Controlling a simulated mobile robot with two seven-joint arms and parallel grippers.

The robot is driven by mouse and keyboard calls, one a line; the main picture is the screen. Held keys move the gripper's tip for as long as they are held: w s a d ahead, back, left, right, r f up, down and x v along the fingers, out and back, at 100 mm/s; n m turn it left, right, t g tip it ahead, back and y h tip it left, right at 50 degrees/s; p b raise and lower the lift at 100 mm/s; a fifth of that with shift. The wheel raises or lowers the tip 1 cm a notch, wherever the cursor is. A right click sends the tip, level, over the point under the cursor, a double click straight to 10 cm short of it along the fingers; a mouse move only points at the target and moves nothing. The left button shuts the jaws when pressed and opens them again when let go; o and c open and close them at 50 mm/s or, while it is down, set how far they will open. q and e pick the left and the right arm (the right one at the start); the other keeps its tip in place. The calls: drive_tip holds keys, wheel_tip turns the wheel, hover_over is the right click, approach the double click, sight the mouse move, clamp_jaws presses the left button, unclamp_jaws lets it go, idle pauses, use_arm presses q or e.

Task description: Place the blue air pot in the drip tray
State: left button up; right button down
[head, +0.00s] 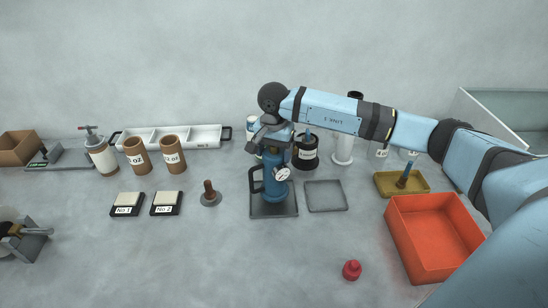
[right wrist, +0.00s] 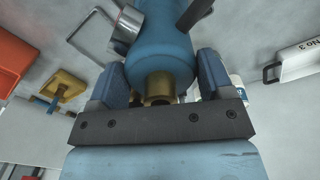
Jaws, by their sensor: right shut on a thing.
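The blue air pot (head: 275,187), with a dark handle and a round white-faced gauge, is upright over a dark square tray (head: 286,213). Its base appears within the tray's outline; I cannot tell if it touches the tray floor. A second, lighter grey shallow tray (head: 326,196) lies empty just to the right. My right gripper (head: 277,141) is above the pot and shut on its top. In the right wrist view the blue pot body (right wrist: 165,45) and its brass part sit between the two fingers (right wrist: 160,88). My left gripper is not in view.
A red-orange bin (head: 430,262) and a yellow tray (head: 388,190) stand to the right, under my right arm. A red knob-like object (head: 351,270) lies in front. A brown-handled tamper (head: 209,194) stands left of the pot. The front middle is mostly clear.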

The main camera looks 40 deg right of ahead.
wheel_tip(320, 180, down, 3)
drive_tip(key=shift+w+r, duration=0.1)
drive_tip(key=shift+r, duration=0.05)
unclamp_jaws()
